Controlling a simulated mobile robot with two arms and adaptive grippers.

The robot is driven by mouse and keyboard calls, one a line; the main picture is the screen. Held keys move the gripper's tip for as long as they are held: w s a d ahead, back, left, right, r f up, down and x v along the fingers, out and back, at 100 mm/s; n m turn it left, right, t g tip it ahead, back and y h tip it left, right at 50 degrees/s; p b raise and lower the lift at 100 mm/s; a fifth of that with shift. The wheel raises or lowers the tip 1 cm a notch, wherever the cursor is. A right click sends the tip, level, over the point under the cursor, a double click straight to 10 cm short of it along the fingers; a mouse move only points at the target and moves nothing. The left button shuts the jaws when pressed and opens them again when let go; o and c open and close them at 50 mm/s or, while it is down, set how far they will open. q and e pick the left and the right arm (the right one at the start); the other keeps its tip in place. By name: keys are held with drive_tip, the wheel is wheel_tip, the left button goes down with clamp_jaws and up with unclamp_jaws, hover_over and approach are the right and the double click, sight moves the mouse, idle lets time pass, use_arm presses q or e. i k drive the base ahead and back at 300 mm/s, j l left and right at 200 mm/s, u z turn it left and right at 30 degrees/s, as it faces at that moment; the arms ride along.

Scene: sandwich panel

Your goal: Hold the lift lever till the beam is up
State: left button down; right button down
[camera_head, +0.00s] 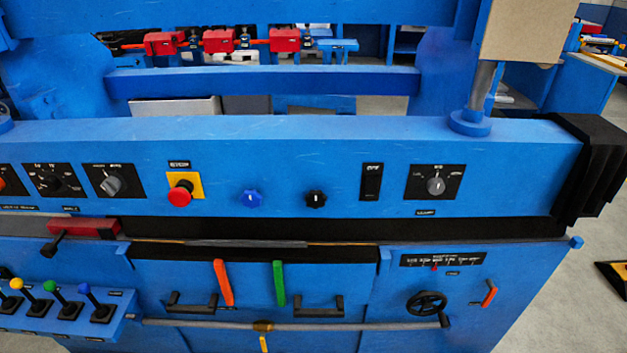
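A wide blue beam (330,140) with knobs and switches crosses the whole view. A dark gap (470,229) runs below it above the lower blue front. Several small levers with coloured balls stand at the lower left: yellow (16,284), green (48,287) and blue (84,289) among them. An orange handle (223,283) and a green handle (279,284) sit at the lower middle. The labels are too small to read, so I cannot tell which one is the lift lever. Neither of my grippers is in view.
A red emergency button (180,196) on a yellow plate, a blue knob (250,198) and a black knob (316,198) are on the beam. A black handwheel (427,303) and a grey bar (290,326) sit lower. Open floor (590,270) shows at the right.

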sight(48, 285)
drive_tip(key=u, duration=1.65)
